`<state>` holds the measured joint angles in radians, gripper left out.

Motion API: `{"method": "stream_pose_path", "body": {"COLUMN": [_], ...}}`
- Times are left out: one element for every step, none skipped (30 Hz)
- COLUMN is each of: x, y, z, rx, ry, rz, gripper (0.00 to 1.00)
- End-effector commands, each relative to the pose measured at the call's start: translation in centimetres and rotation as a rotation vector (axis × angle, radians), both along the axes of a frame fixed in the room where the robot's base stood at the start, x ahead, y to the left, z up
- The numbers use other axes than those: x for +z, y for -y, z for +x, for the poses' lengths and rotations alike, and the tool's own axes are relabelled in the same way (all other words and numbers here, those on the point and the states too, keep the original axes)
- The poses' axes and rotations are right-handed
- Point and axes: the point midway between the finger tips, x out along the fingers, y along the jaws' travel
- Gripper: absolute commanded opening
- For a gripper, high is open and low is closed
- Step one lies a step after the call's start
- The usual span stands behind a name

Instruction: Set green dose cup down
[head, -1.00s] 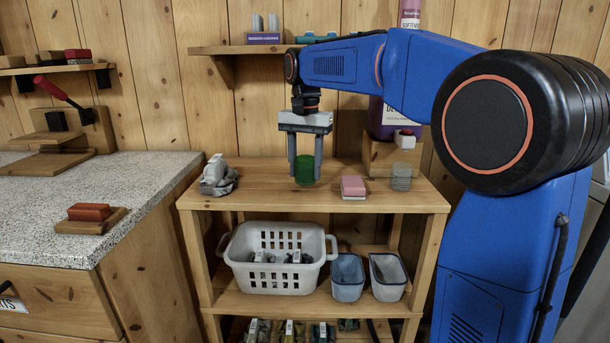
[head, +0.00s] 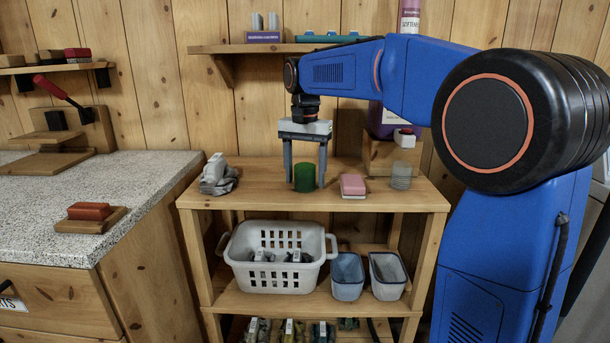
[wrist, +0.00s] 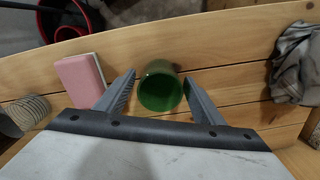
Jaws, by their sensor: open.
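The green dose cup (head: 304,178) stands upright on the wooden top shelf (head: 258,186). My gripper (head: 305,186) is open above and around it, with one finger on each side. In the wrist view the cup (wrist: 160,88) sits between the two fingertips (wrist: 159,78), with a visible gap on both sides. I see into the cup from above.
A pink and white block (head: 352,185) lies just right of the gripper, and a clear ribbed cup (head: 401,175) stands farther right. A grey crumpled cloth (head: 220,178) is at the left. A white basket (head: 276,258) and two bins are on the shelf below.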

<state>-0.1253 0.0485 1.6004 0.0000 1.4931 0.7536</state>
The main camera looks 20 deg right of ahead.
Motion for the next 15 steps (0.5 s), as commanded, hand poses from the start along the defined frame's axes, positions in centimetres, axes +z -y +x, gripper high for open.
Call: {"method": "stream_pose_path", "body": {"x": [0.3, 0.6, 1.0, 1.4, 1.9, 2.5, 3.1, 3.7, 4.5, 5.1, 5.7, 6.5, 7.1, 7.6, 8.3], "y": [0.0, 0.0, 0.0, 0.0, 0.0, 0.0, 0.0, 0.0, 0.0, 0.0, 0.0, 0.0, 0.0, 0.0, 0.0], "z": [0.0, 0.1, 0.1, 0.1, 0.1, 0.1, 0.1, 0.1, 0.1, 0.1, 0.1, 0.1, 0.1, 0.1, 0.1], "rx": [0.0, 0.0, 0.0, 0.0, 0.0, 0.0, 0.0, 0.0, 0.0, 0.0, 0.0, 0.0, 0.0, 0.0, 0.0], "ry": [0.001, 0.001, 0.003, 0.003, 0.003, 0.003, 0.003, 0.003, 0.004, 0.003, 0.004, 0.003, 0.004, 0.002, 0.003], "rz": [0.0, 0.0, 0.0, 0.0, 0.0, 0.0, 0.0, 0.0, 0.0, 0.0, 0.0, 0.0, 0.0, 0.0, 0.0], "gripper": [0.62, 0.62, 0.62, 0.62, 0.62, 0.62, 0.62, 0.62, 0.62, 0.62, 0.62, 0.62, 0.62, 0.62, 0.62]}}
